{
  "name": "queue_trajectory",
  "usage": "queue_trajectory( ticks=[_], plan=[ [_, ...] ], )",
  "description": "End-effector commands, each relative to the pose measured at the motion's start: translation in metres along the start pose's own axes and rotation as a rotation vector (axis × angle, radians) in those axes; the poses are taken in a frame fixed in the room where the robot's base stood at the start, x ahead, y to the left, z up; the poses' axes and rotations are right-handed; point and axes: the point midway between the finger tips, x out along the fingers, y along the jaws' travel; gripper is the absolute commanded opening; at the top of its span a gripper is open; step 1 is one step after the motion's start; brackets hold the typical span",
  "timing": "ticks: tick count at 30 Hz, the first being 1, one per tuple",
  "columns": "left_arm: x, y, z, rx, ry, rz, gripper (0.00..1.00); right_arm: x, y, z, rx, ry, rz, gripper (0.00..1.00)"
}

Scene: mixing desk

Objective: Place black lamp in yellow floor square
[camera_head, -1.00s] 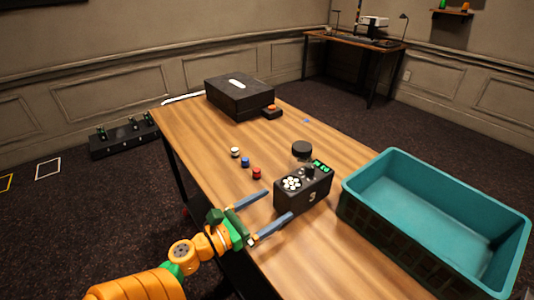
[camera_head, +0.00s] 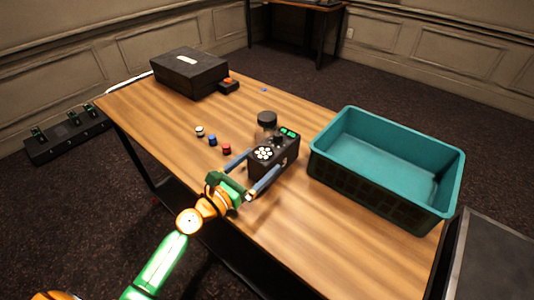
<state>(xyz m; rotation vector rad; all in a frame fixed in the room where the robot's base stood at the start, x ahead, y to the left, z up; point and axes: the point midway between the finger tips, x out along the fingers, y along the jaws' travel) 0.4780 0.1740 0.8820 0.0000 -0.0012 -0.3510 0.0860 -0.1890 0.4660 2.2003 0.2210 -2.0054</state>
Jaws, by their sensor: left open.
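A black boxy device (camera_head: 288,156) stands upright on the wooden table, with a round cluster of white dots and a small green display on its upper side. It looks like the black lamp, though I cannot be certain. My left gripper (camera_head: 264,163) is open, with its two blue-grey fingers reaching to the device, one at each side of its near end. I cannot tell whether the fingers touch it. My right gripper is not in view. The yellow floor square is out of view.
A teal crate (camera_head: 326,152) stands right of the device. A capped jar (camera_head: 266,119) is just behind it. White, blue and red (camera_head: 227,149) small pieces lie to the left. A black case (camera_head: 190,75) sits at the far end. The table's near left is clear.

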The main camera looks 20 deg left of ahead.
Motion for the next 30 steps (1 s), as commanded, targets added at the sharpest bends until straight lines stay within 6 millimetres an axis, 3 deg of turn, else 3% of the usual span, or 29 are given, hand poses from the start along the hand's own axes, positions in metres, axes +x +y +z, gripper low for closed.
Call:
queue_trajectory(
  ticks=[12, 20, 30],
  plan=[
    [0.069, 0.004, -0.008, -0.001, -0.001, 0.001, 1.00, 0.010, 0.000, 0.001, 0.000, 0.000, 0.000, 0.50],
    [0.073, 0.003, -0.007, 0.000, 0.001, 0.000, 0.97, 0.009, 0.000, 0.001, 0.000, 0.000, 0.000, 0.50],
    [0.073, 0.004, -0.007, 0.000, 0.001, 0.001, 0.06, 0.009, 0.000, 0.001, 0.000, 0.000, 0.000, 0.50]
  ],
)
